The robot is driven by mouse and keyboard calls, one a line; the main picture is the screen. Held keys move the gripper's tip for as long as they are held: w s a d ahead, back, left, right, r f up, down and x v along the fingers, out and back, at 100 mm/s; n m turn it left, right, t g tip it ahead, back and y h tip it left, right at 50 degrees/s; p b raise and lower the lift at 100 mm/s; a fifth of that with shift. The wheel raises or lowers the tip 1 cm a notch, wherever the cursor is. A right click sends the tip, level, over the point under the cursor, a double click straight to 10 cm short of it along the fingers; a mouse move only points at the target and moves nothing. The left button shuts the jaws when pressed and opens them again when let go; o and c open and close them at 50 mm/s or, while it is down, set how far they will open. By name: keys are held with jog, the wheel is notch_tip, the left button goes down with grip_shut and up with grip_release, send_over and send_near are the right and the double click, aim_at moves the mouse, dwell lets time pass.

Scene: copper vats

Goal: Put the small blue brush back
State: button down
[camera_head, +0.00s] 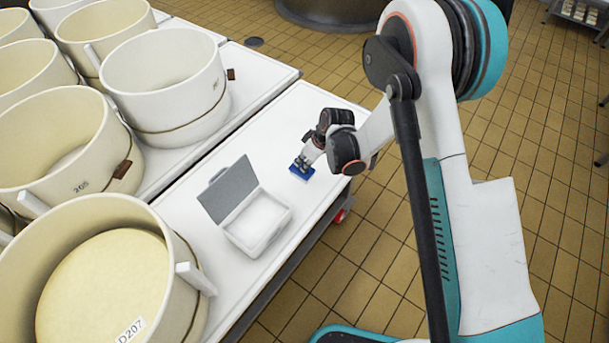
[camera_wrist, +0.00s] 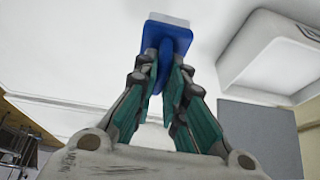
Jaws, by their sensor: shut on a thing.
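The small blue brush (camera_head: 301,170) is at the white table, just below my gripper (camera_head: 308,158) in the head view. In the wrist view the blue brush (camera_wrist: 168,32) has a wide blue block with a pale end face and a narrower blue part between the fingers. My gripper (camera_wrist: 165,75) is shut on this narrower part. I cannot tell whether the brush touches the table. An open white box (camera_head: 257,222) with a raised grey lid (camera_head: 228,187) stands on the table, to the left and nearer in the head view. Its inside looks empty.
The white table (camera_head: 283,118) is clear around the brush and box. Several large round cream moulds (camera_head: 165,80) stand on the white surface to the left. The table's right edge drops to a tiled floor (camera_head: 370,250). A red castor (camera_head: 339,215) shows below.

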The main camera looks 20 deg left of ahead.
jog(key=shift+f+b, duration=0.95)
jog(key=shift+f, duration=1.85)
jog(key=shift+r, duration=0.1)
jog(key=c, duration=1.7)
grip_release()
jog(key=shift+o, duration=0.2)
jog(key=p+v, duration=0.4)
jog(key=v, duration=0.8)
